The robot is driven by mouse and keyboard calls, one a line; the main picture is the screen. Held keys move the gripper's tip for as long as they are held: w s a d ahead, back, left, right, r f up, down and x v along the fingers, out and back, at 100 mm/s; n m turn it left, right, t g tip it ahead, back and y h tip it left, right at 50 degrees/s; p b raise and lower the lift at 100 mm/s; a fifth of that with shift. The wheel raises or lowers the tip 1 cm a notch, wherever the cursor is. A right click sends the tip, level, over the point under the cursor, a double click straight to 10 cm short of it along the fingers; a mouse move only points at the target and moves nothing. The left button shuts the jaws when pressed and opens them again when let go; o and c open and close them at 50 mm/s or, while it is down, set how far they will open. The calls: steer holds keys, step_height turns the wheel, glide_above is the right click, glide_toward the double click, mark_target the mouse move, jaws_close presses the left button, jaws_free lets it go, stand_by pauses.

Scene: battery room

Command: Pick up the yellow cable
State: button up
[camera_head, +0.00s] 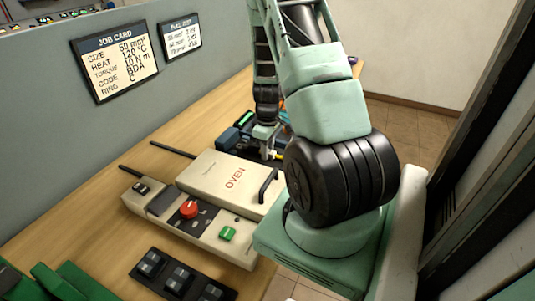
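My arm crosses the middle of the view and hides part of the table behind it. My gripper (266,150) points down over the dark items beyond the oven; it is small and partly hidden, and I cannot tell whether it is open or shut. A yellow cable cannot be made out clearly. A small yellow-orange bit shows beside the gripper, but I cannot tell what it belongs to.
A cream oven (216,184) with a red knob (189,209) and green button (227,234) stands on the wooden table (85,225). Blue and dark tools (232,138) lie behind it. A black block with sockets (178,277) lies in front. A job card (117,64) hangs on the grey panel.

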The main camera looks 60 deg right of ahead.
jaws_close()
steer(key=shift+r, duration=0.1)
step_height(320, 180, up, 9)
steer(key=shift+f+b, duration=0.1)
steer(key=shift+b, duration=0.45)
steer(key=shift+s+r, duration=0.1)
steer(key=shift+r, duration=0.45)
